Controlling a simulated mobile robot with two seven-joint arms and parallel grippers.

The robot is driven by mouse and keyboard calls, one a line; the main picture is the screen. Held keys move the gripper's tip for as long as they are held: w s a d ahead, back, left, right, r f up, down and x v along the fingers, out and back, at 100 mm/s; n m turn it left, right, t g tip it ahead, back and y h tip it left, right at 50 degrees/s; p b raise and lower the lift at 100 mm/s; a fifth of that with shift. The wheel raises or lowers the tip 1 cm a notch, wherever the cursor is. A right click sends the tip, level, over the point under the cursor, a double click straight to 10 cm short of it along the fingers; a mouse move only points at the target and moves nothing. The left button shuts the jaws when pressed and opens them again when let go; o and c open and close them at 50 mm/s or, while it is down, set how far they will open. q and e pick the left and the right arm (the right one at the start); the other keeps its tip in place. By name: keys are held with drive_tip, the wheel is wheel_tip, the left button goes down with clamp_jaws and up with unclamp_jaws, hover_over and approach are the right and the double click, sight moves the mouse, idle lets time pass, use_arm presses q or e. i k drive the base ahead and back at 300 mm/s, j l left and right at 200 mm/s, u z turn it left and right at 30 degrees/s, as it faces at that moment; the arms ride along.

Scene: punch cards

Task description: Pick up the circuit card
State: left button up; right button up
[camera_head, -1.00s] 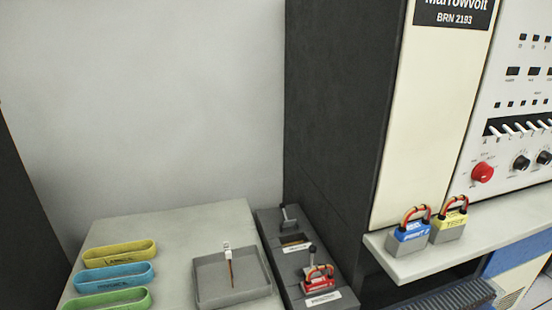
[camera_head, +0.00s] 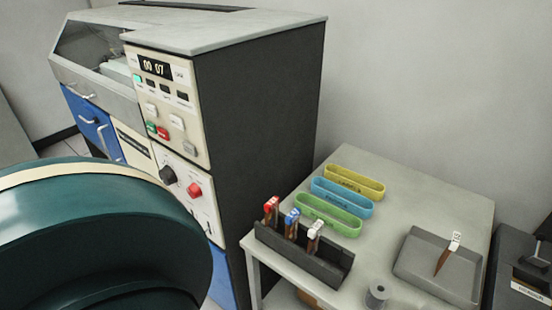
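A thin brown card with a white top (camera_head: 442,258), which looks like a circuit card, stands tilted in a shallow grey tray (camera_head: 410,266) on the light grey table, at the right. Similar thin pieces stand in a dark rack (camera_head: 320,268) at the table's front left corner: one with a red top (camera_head: 271,206), one with a blue top (camera_head: 291,220) and one with a white top (camera_head: 314,232). Their lower parts are hidden in the rack. Neither gripper is in view.
Yellow (camera_head: 355,182), blue (camera_head: 340,196) and green (camera_head: 328,215) oval bands lie on the table (camera_head: 400,195) behind the rack. A small grey roll (camera_head: 377,294) is at the front edge. A tall dark-sided machine (camera_head: 255,130) stands left of the table. A dark unit (camera_head: 515,258) stands at right.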

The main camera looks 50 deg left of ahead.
sight(314, 233)
drive_tip(key=u, duration=1.1)
drive_tip(key=z, duration=2.55)
drive_tip(key=u, duration=2.5)
